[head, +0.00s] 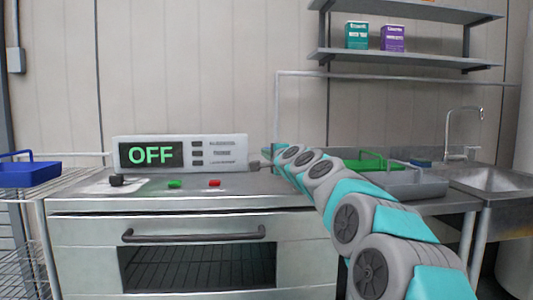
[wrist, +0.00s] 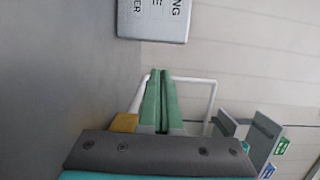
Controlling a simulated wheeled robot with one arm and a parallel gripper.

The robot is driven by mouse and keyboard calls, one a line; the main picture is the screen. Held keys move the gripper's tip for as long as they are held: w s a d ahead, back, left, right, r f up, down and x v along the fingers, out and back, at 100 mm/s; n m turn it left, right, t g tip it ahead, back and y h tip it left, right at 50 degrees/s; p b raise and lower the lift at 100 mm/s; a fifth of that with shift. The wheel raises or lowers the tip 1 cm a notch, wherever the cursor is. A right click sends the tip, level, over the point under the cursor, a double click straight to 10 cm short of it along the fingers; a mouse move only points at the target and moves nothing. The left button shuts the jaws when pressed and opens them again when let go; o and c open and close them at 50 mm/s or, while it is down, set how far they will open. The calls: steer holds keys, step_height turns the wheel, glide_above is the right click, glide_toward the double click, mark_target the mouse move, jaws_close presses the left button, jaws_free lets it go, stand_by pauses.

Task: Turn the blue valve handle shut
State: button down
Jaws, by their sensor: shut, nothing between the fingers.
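No blue valve handle can be made out for certain in either view. A small blue item (head: 421,162) lies by the sink in the head view, too small to identify. My gripper (head: 257,165) is at the right end of the display panel (head: 220,152), above the steel counter; its tip is small and partly hidden by my arm there. In the wrist view my gripper's green fingers (wrist: 160,73) are shut together with nothing between them. The display panel's edge (wrist: 153,20) is just beyond the fingertips, apart from them.
The panel reads OFF. A black knob (head: 117,180), a green button (head: 174,184) and a red button (head: 214,183) sit on the counter above an oven (head: 194,236). A blue tray (head: 30,173) is on the left rack. A sink (head: 495,182) and shelves (head: 400,57) are right.

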steer(key=s, duration=0.2)
steer(key=s+d, duration=0.1)
steer(key=shift+s+r+b, duration=0.1)
steer(key=shift+r+b, duration=0.3)
steer(key=s+a, duration=0.3)
steer(key=s, duration=0.2)
steer(key=s+a, duration=0.2)
steer(key=s, duration=0.1)
steer(key=shift+s+a+r, duration=0.1)
steer(key=shift+a, duration=0.2)
